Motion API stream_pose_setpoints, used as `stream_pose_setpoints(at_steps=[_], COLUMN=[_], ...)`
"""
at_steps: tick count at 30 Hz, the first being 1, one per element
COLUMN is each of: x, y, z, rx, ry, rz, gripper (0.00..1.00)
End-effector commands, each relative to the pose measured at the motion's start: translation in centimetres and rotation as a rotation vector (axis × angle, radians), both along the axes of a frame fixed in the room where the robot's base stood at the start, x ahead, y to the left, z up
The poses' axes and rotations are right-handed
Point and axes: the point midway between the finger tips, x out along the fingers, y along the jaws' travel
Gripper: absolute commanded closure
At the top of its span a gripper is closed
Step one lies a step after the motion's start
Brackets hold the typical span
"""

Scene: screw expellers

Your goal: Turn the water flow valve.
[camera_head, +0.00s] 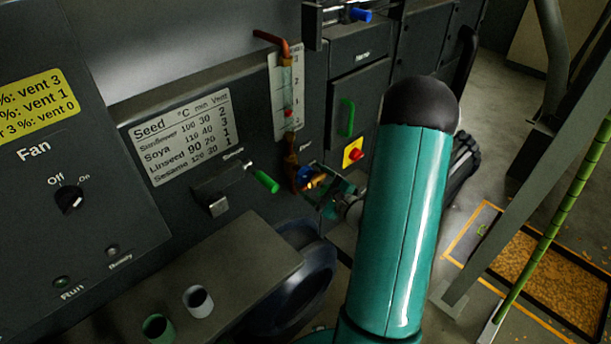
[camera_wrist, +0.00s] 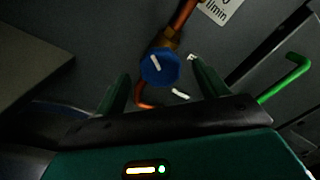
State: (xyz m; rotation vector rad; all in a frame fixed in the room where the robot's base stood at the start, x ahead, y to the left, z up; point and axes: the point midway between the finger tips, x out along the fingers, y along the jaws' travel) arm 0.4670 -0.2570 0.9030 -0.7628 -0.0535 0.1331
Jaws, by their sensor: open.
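The water flow valve's round blue knob (camera_wrist: 160,67) with a white pointer mark shows in the wrist view. It sits at the end of a brass fitting (camera_wrist: 170,38) on a copper pipe. My gripper (camera_wrist: 161,70) is open, with one finger on each side of the knob. Gaps show between the fingers and the knob, and I see no contact. In the head view my gripper (camera_head: 330,190) is at the valve, below the flow gauge (camera_head: 287,92). The knob is small and partly hidden there.
A green-handled lever (camera_head: 266,181) sticks out left of the valve. A red button on a yellow plate (camera_head: 353,152) and a green door handle (camera_head: 346,117) are close above right. In the wrist view a green handle (camera_wrist: 290,78) is at the right. Two cups (camera_head: 198,301) stand on a lower ledge.

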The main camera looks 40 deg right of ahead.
Motion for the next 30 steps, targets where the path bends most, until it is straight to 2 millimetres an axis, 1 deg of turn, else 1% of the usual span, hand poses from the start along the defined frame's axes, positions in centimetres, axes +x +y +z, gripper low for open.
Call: stream_pose_setpoints(at_steps=[1,6,9,12,17,30], x=[-1.3,-4.9,-6.8,-8.1,-8.9,-8.9], y=[-0.3,-0.8,-1.0,-1.2,-1.2,-1.3], z=[0.0,0.0,0.0,0.0,0.0,0.0], rx=[0.001,0.000,0.001,0.000,0.000,0.000], ry=[0.002,0.001,0.001,0.000,0.000,0.001], rz=[-0.006,-0.004,-0.005,-0.004,-0.001,-0.001], gripper=[0.27,0.27,0.27,0.27,0.27,0.27])
